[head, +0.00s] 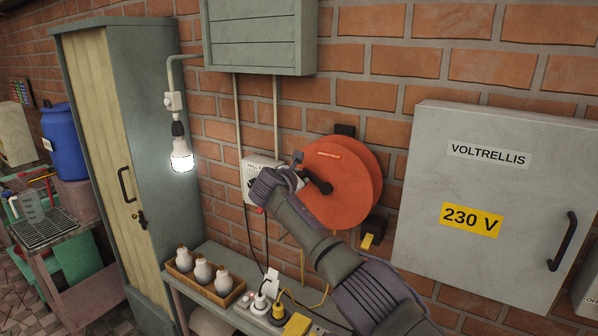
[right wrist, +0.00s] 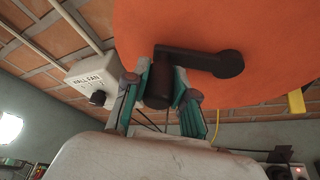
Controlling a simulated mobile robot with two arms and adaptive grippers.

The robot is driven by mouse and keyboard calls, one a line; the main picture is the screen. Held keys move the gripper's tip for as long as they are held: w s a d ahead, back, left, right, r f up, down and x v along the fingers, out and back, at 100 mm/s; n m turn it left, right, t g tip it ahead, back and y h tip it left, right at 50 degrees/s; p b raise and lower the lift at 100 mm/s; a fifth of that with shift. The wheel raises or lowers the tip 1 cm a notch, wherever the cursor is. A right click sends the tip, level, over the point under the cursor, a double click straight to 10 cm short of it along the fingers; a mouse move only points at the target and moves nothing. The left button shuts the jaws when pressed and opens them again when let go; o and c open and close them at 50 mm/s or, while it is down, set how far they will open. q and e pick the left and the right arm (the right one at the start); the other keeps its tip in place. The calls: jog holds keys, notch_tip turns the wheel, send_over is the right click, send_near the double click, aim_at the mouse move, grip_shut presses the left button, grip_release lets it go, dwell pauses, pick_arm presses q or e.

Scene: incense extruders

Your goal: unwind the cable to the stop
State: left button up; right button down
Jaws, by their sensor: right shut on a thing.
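The orange cable reel (head: 348,195) is mounted on the brick wall, and its disc fills the top of the right wrist view (right wrist: 270,35). Its dark crank (right wrist: 205,58) ends in a knob (right wrist: 160,88). My right gripper (right wrist: 161,95) is shut on this knob, with a finger on either side. In the head view my right gripper (head: 299,172) is at the left side of the reel and partly hides the crank. A thin yellow cable (head: 302,266) hangs below the reel. A yellow piece (head: 367,241) is at the reel's lower right. My left gripper is not in view.
A white wall box (head: 250,180) is close left of my right gripper. A large grey 230 V cabinet (head: 500,260) is on the right. A lit bulb (head: 181,160) hangs left.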

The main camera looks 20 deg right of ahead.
jog(key=shift+w+a+f+n+g, duration=0.2)
jog(key=shift+f+n+g, duration=0.1)
jog(key=shift+f+n, duration=0.15)
jog(key=c, duration=0.9)
grip_release()
jog(key=v, duration=1.2)
jog(key=shift+a, duration=0.1)
